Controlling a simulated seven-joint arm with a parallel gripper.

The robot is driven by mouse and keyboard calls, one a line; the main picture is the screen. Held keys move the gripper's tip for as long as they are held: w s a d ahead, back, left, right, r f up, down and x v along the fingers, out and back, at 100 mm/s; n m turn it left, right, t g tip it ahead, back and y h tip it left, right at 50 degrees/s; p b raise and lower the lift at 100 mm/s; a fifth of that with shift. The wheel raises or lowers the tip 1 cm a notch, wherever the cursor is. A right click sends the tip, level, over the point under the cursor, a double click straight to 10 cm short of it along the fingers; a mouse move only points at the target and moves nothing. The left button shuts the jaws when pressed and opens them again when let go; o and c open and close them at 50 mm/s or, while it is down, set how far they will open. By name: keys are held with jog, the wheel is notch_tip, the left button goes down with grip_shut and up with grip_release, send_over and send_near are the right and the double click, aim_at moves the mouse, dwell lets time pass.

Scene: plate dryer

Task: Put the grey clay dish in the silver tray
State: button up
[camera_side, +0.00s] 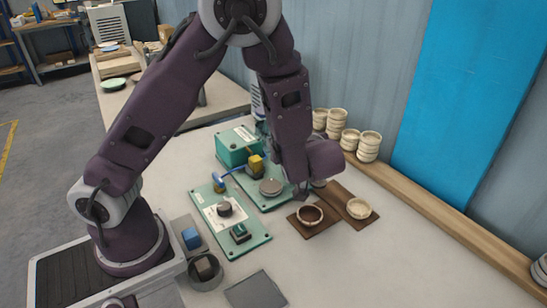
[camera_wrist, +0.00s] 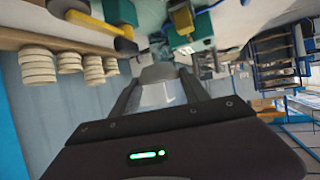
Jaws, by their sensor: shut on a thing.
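In the side view my gripper (camera_side: 302,194) is low over the bench, just behind a dark brown bowl on a brown tile. The wrist view shows my gripper's two fingers (camera_wrist: 160,88) closed on a pale grey thing (camera_wrist: 158,73), which looks like the grey clay dish. Its shape is mostly hidden, and in the side view the arm and wrist cover it. A flat grey plate (camera_side: 257,290), which looks like the silver tray, lies at the front edge of the bench and looks empty.
The brown bowl (camera_side: 310,214) and a cream dish (camera_side: 359,208) sit on brown tiles. A green machine (camera_side: 238,146) and a green control panel (camera_side: 228,218) stand left. Stacked cream dishes (camera_side: 369,146) line the wooden ledge (camera_side: 440,206). Bench front right is clear.

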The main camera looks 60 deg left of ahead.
jog(key=w+d+f+m+t+h, duration=0.1)
jog(key=w+d+m+t+h, duration=0.6)
jog(key=w, duration=0.4)
jog(key=s+d+f+m+h, duration=0.2)
jog(key=d+m+h, duration=0.4)
jog(key=d+m, duration=0.1)
jog(key=s+d+f+m+h, duration=0.2)
jog(key=d+m+h, duration=0.4)
jog(key=d, duration=0.1)
jog(key=m+g+h, duration=0.5)
jog(key=m+g, duration=1)
send_over(253, 290)
jog(key=shift+a+f, duration=0.1)
jog(key=shift+f, duration=3.5)
jog(key=shift+f, duration=0.45)
